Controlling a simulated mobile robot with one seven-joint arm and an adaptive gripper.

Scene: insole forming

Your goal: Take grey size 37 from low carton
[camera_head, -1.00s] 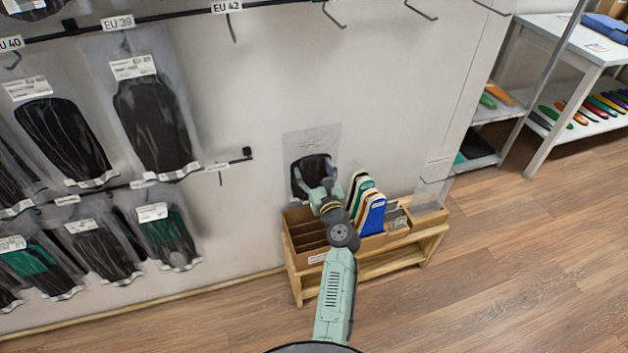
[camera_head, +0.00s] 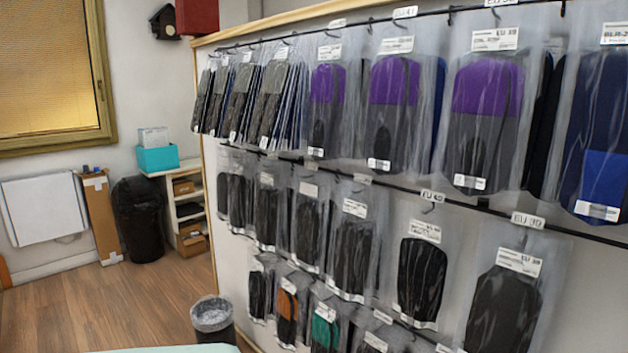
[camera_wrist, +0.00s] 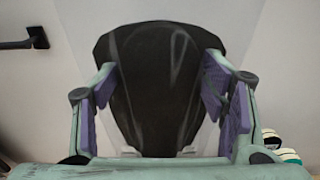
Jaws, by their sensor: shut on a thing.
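My gripper (camera_wrist: 160,108) is in the wrist view, with purple pads on both sides of a dark grey-black insole pair (camera_wrist: 150,70) in a clear bag. It is shut on this pack, which stands upright between the fingers. Its size label cannot be read. Small white and green ends of other insoles (camera_wrist: 287,155) show at the lower right of the wrist view.
In the head view, a rack wall of bagged insoles (camera_head: 393,80) on hooks fills the right. A black bin (camera_head: 138,215) and a white shelf (camera_head: 186,195) stand farther back. Wooden floor at left is clear.

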